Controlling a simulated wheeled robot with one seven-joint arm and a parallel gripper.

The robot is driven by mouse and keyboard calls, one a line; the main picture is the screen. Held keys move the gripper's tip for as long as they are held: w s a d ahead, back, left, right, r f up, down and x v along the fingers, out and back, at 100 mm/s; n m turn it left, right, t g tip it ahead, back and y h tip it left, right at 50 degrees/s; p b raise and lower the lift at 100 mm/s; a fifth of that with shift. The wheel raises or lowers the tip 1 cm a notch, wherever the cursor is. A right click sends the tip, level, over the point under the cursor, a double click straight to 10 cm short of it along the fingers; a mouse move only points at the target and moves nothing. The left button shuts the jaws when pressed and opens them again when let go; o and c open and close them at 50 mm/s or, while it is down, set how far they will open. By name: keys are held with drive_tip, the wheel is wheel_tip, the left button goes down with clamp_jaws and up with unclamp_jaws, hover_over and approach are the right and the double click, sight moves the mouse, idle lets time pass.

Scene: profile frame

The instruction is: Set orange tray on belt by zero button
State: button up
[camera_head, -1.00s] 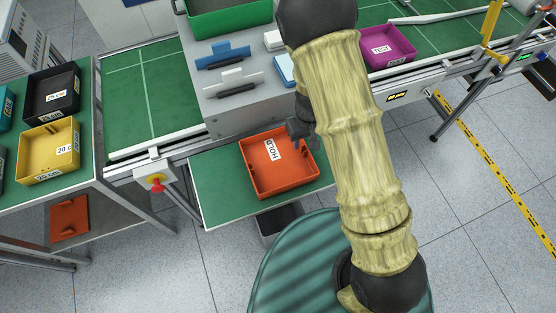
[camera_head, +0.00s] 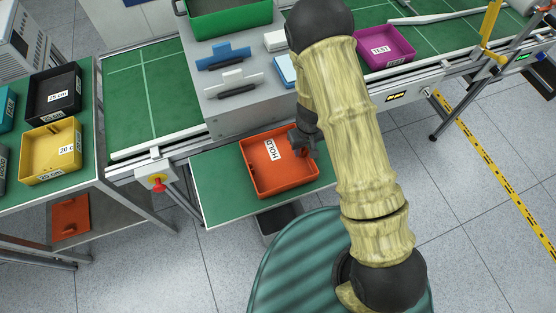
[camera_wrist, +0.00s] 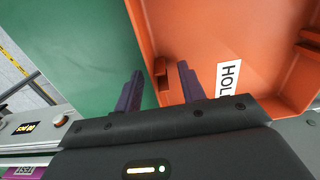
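The orange tray (camera_head: 285,185) with a HOLD label lies on a green side shelf in front of the belt. It also shows in the wrist view (camera_wrist: 225,25). My gripper (camera_wrist: 160,85) is open around one tray wall, with one finger outside over green and one inside the tray. Gaps show beside the wall. In the head view my gripper (camera_head: 307,145) is at the tray's right side, partly behind my arm. The green belt (camera_head: 425,38) runs behind. A panel with a lit yellow display (camera_head: 397,97) is on its front edge; I cannot make out a zero button label.
A magenta TEST tray (camera_head: 385,52) stands on the belt. A grey console (camera_head: 240,105) with blue and white handled pieces is behind the orange tray. A red knob (camera_head: 157,184) is on the belt's left front. Yellow (camera_head: 50,155) and black trays stand on the left table.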

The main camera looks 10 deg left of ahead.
drive_tip(key=shift+c, duration=0.4)
clamp_jaws()
drive_tip(key=shift+r, duration=0.15)
wheel_tip(320, 180, up, 10)
drive_tip(key=shift+b, duration=0.35)
idle(0.8)
